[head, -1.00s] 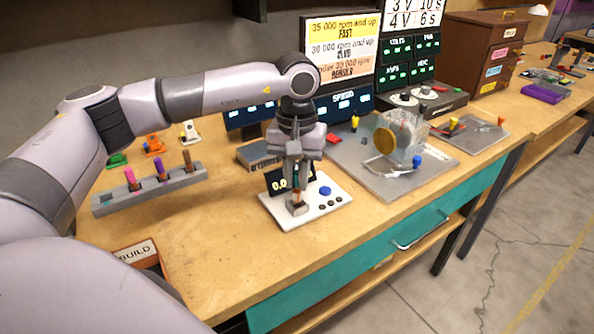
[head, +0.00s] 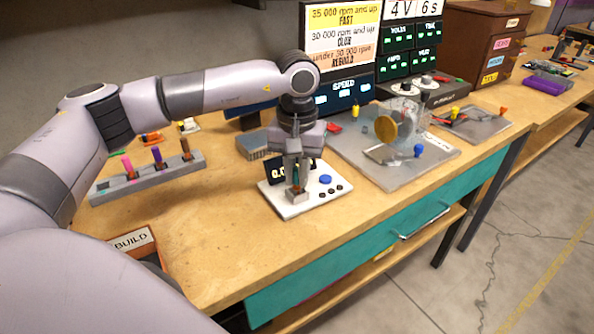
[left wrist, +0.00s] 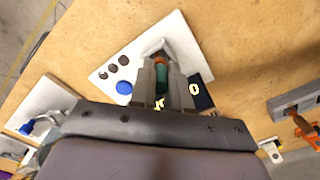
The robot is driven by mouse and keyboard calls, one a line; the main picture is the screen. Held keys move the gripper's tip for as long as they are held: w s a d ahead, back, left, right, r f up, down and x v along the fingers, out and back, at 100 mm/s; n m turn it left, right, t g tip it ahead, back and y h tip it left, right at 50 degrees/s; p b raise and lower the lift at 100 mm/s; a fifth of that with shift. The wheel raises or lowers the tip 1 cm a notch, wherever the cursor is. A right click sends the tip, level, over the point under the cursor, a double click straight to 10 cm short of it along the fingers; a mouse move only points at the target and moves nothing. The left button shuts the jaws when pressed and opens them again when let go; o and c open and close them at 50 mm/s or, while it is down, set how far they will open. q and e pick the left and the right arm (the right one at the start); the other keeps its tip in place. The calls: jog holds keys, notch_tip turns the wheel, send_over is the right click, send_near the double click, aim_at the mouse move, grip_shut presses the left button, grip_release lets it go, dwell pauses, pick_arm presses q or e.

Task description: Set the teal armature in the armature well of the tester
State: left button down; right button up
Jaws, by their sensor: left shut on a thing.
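The tester (head: 322,202) is a white board on the bench with a blue button, several dark buttons and a small dark display; it also shows in the left wrist view (left wrist: 105,75). My left gripper (head: 297,186) points down over the tester's near left part. It is shut on the teal armature (head: 296,176), which stands upright at the small metallic well (head: 298,196). In the left wrist view the teal armature (left wrist: 161,68) shows between the fingers. The fingers hide much of it, and I cannot tell how deep it sits. My right gripper is not in view.
A grey rack (head: 150,177) with pink, purple and brown pieces lies to the left. A grey plate (head: 435,160) with a clear guard and gold disc is to the right. A REBUILD box (head: 135,243) is at the front left. Bare bench lies in front of the tester.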

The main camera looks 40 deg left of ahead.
aim_at(297, 169)
pick_arm(q)
jog(key=shift+f, duration=0.15)
jog(key=c, duration=1)
grip_release()
notch_tip(297, 169, up, 7)
jog(key=shift+r, duration=0.15)
